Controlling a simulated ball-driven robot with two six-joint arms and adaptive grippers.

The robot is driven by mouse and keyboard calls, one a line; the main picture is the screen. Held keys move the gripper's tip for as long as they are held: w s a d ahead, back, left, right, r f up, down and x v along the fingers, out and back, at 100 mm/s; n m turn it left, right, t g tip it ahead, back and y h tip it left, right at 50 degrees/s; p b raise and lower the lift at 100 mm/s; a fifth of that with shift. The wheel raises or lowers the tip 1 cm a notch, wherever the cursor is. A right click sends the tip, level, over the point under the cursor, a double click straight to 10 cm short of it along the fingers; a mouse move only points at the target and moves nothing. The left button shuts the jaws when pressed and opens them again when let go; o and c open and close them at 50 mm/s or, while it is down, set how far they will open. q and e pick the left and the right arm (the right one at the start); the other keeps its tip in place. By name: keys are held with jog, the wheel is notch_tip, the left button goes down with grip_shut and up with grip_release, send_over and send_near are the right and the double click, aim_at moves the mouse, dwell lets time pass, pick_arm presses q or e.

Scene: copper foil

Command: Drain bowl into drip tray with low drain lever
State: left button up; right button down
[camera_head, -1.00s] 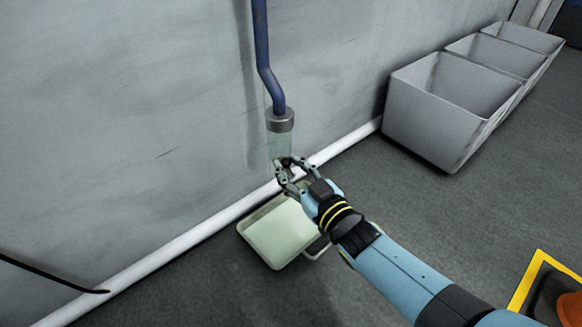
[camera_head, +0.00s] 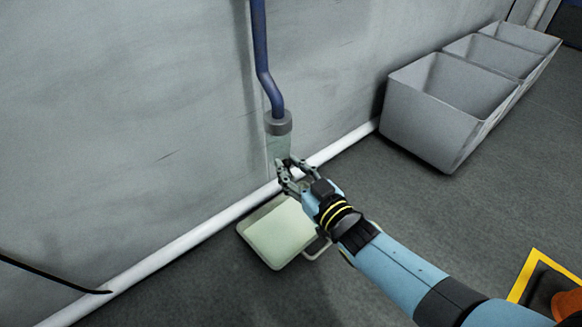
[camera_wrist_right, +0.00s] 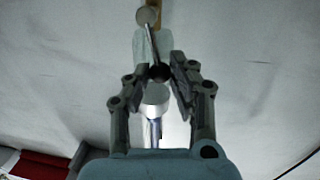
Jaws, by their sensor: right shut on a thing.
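The bowl (camera_head: 277,147) is a pale, translucent cylinder under a grey metal collar (camera_head: 278,122) at the end of a blue pipe. The drip tray (camera_head: 278,235) is a pale green, shallow tray with a wire handle, on the floor below the bowl against the wall. My right gripper (camera_head: 286,171) is at the bowl's lower end. In the right wrist view, its fingers (camera_wrist_right: 155,80) close around the dark knob of the drain lever (camera_wrist_right: 158,72), whose thin rod runs to a round metal end. The fingers hide the lever in the head view. My left gripper is not in view.
A white pipe (camera_head: 180,243) runs along the foot of the grey wall. Several grey open bins (camera_head: 440,115) stand along the wall at the right. A yellow-edged mat (camera_head: 522,277) with an orange thing lies at the lower right. The floor between is clear.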

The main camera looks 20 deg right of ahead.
jog(key=c, duration=1.1)
grip_release()
jog(key=shift+s, duration=0.15)
jog(key=v, duration=1.2)
jog(key=shift+f, duration=0.1)
